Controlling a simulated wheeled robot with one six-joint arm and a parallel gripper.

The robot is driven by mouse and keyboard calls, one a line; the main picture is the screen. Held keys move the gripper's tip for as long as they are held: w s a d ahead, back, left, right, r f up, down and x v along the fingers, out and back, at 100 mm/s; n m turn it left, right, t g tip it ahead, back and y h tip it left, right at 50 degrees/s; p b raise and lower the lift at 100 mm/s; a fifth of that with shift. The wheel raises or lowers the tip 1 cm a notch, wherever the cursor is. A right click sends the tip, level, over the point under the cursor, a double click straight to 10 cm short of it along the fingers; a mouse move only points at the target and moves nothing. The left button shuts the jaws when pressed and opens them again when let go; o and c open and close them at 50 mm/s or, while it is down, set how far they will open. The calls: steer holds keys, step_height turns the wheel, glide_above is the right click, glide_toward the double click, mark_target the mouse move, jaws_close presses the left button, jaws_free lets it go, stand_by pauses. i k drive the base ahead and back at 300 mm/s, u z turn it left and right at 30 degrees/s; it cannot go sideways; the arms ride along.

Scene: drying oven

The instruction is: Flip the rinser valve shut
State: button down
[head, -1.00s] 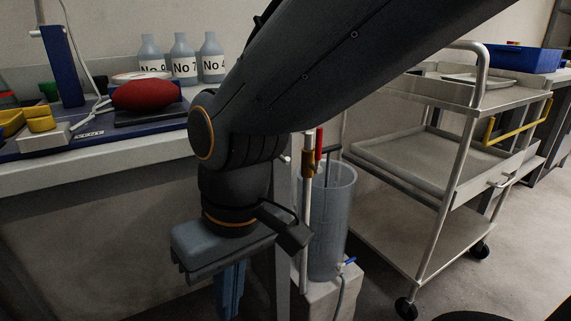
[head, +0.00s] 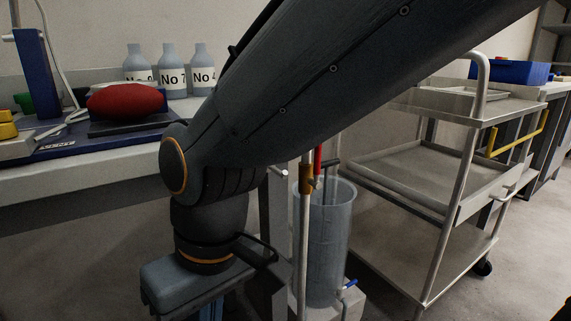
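The rinser is a tall translucent cylinder (head: 325,240) on a pale block beside the bench. In front of it stands a white vertical pipe (head: 303,245) with a brass valve body (head: 306,180). A red lever (head: 318,160) points upright there, its top hidden by my arm. A small blue-handled tap (head: 350,284) sits low on the cylinder's right side. I cannot tell for sure which of the two is the rinser valve. My gripper (head: 208,313) points down at the lower left, left of the pipe and apart from both handles. Its fingertips are cut off by the picture's bottom edge.
The bench (head: 80,180) at left holds a red cushion-like object (head: 125,101) and several labelled bottles (head: 172,72). A metal trolley (head: 440,190) stands close on the cylinder's right. A blue bin (head: 510,72) is behind it. Open floor lies at the lower right.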

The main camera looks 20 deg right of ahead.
mark_target(314, 181)
steer(key=u, duration=1.25)
steer(key=k, duration=0.95)
steer(key=z, duration=1.3)
